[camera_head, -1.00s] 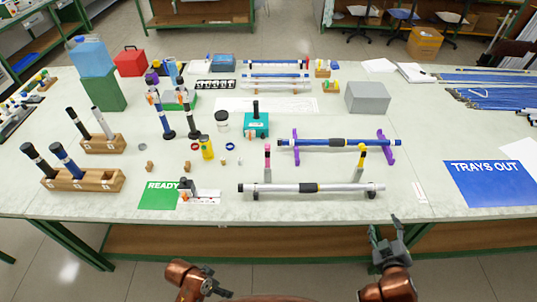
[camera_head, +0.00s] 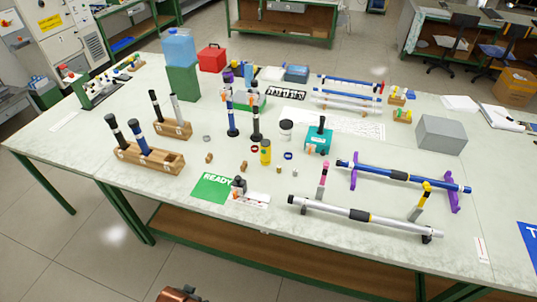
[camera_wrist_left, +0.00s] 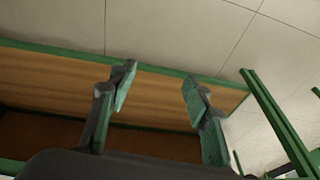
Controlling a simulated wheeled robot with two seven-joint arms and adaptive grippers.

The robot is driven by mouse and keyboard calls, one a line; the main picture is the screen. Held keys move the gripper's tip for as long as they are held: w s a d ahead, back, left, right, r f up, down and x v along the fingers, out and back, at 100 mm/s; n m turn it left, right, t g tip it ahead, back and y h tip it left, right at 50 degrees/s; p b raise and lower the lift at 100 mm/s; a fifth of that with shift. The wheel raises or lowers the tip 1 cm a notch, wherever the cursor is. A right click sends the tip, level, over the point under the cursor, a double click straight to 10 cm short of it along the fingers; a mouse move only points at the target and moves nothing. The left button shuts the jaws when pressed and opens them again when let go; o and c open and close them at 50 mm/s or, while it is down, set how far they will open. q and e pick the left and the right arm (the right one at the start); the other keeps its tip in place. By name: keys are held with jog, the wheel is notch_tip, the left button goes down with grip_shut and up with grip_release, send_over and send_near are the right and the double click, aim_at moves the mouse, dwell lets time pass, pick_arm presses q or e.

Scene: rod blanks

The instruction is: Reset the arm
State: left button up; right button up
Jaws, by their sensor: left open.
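My left gripper (camera_wrist_left: 158,86) is open and empty in the left wrist view, its two fingers apart. Beyond it are the table's wooden lower shelf and green frame. In the head view only a copper-coloured piece of my arm shows at the bottom edge; neither gripper is in that view. The work table (camera_head: 130,230) is in front of me, with its objects standing on the top.
Wooden racks with dark-topped rods (camera_head: 150,155) stand at left. A blue rod (camera_head: 425,182) rests on purple stands and a silver rod (camera_head: 375,218) lies in front. A green READY card (camera_head: 212,186) is near the front edge. Floor is clear before the table.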

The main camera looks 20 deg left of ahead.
pick_arm(q)
jog(key=s+d+f+g+b, duration=0.1)
jog(key=s+f, duration=0.1)
jog(key=f, duration=1.3)
jog(key=s+f+b, duration=0.2)
jog(key=s+f, duration=0.1)
jog(key=f, duration=1.1)
pick_arm(e)
jog(key=s+a+f+g, duration=0.1)
jog(key=s+f, duration=0.1)
jog(key=f, duration=1.3)
jog(key=s+f, duration=0.3)
jog(key=f, duration=1.1)
pick_arm(q)
jog(key=s+f+m+g+b, duration=0.1)
jog(key=s+f+b, duration=0.1)
jog(key=s+f, duration=1.6)
jog(key=shift+s+f+g+h, duration=0.3)
jog(key=shift+s+f, duration=0.1)
jog(key=shift+s, duration=0.45)
pick_arm(e)
jog(key=s+f+n+g, duration=0.1)
jog(key=s+f, duration=1.7)
jog(key=s, duration=0.1)
jog(key=shift+s+a+f+g+y, duration=0.15)
jog(key=shift+s+f+g+y, duration=0.15)
jog(key=shift+s+f, duration=0.1)
